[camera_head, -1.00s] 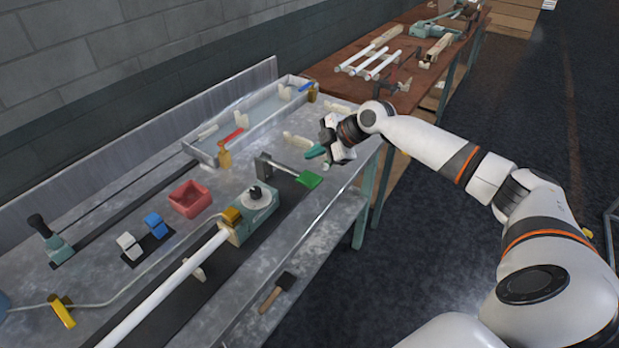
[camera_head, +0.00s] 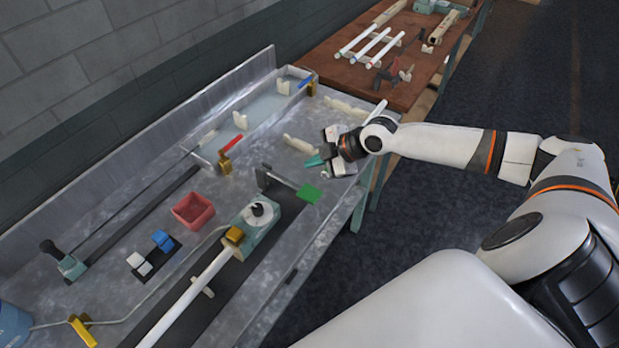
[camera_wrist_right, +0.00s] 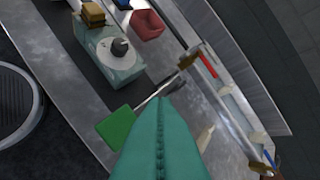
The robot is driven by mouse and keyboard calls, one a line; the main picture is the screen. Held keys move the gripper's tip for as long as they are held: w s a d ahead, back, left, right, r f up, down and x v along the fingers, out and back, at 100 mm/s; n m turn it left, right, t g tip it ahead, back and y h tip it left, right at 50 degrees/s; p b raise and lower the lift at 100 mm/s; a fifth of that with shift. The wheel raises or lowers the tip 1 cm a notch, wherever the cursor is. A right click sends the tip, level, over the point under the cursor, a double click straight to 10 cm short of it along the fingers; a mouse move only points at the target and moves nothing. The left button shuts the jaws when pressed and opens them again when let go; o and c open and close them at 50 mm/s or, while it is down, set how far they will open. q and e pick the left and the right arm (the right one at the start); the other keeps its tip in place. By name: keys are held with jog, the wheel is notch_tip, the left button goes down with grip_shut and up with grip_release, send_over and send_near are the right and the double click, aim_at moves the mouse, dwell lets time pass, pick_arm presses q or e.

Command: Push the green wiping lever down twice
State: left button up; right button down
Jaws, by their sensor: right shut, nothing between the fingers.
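The green wiping lever (camera_head: 308,193) is a flat green paddle on a metal arm from a grey bracket, just right of the green machine block. The paddle also shows in the right wrist view (camera_wrist_right: 117,127), beside my teal fingers. My right gripper (camera_head: 312,161) is shut and empty, behind and above the paddle in the head view. In the right wrist view its shut fingers (camera_wrist_right: 160,125) lie over part of the lever's arm. I cannot tell from the pictures whether they touch it. My left gripper is not in view.
The green block (camera_head: 262,222) with a dark knob holds a long white tube (camera_head: 190,300). A red bin (camera_head: 193,210), a blue and white clip pair (camera_head: 152,252) and a shallow metal tray (camera_head: 262,120) stand behind. A brown table (camera_head: 330,68) with tubes is beyond.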

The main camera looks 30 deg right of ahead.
aim_at(320, 197)
notch_tip(320, 197, down, 8)
jog(key=b, duration=0.6)
jog(key=shift+f+b, duration=0.45)
jog(key=shift+b, duration=0.05)
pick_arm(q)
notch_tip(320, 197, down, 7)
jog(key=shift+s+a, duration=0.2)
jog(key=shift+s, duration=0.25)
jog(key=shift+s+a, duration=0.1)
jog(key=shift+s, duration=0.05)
pick_arm(e)
jog(key=shift+s, duration=0.1)
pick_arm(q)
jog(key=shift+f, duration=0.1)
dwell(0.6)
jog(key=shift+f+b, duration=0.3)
pick_arm(e)
jog(key=shift+f, duration=0.4)
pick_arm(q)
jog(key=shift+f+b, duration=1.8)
pick_arm(e)
jog(key=shift+f, duration=2.3)
